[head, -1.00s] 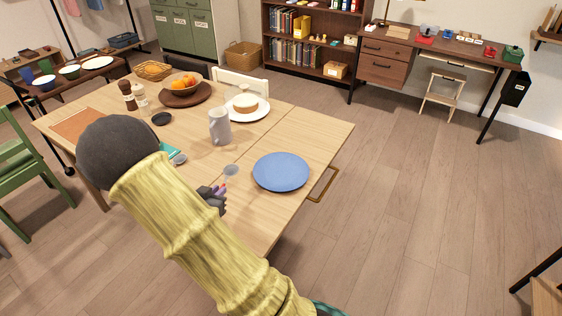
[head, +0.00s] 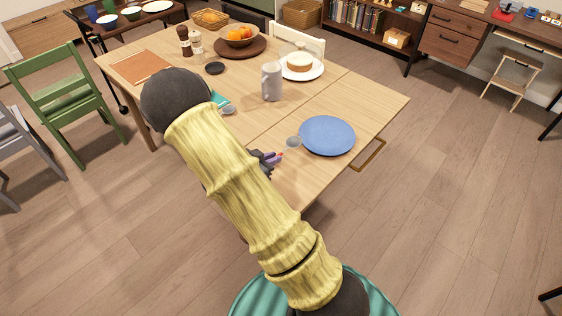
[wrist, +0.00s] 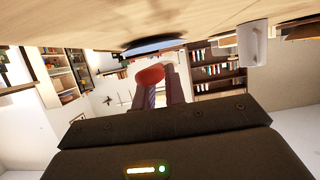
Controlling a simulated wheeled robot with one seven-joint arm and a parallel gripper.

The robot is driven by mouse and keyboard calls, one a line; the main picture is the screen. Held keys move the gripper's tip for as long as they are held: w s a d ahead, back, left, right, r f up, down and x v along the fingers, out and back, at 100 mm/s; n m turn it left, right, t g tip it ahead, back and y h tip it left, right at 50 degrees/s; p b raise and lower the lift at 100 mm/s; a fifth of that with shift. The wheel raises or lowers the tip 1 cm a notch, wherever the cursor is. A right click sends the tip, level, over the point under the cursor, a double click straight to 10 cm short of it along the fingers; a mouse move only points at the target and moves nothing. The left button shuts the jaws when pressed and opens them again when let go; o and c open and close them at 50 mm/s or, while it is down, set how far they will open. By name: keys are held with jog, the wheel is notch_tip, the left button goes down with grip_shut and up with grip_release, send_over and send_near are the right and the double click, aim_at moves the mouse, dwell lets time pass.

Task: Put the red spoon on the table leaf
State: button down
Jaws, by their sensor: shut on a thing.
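My gripper (head: 270,159) is over the near side of the wooden table, left of the blue plate (head: 327,135), and partly hidden by my arm. In the wrist view my gripper (wrist: 162,90) is shut on the red spoon (wrist: 150,77). The spoon's red bowl shows at the fingertips; its handle is mostly hidden between the fingers. The spoon cannot be made out in the head view. The table leaf (head: 375,100) is the right section beyond a seam, with the plate on it and a brass bracket (head: 368,155) at its edge.
A small grey round thing (head: 293,142) lies between my gripper and the plate. A grey mug (head: 271,81), a cake on a white plate (head: 300,66) and a fruit bowl (head: 240,36) stand farther back. The leaf's far right part is bare.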

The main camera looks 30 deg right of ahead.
jog(key=shift+f, duration=0.75)
notch_tip(320, 180, down, 3)
jog(key=shift+s, duration=0.1)
jog(key=shift+f, duration=0.35)
jog(key=shift+f+b, duration=0.2)
jog(key=shift+b, duration=0.1)
jog(key=c, duration=1.5)
grip_release()
jog(key=shift+o, duration=0.2)
jog(key=shift+r, duration=0.1)
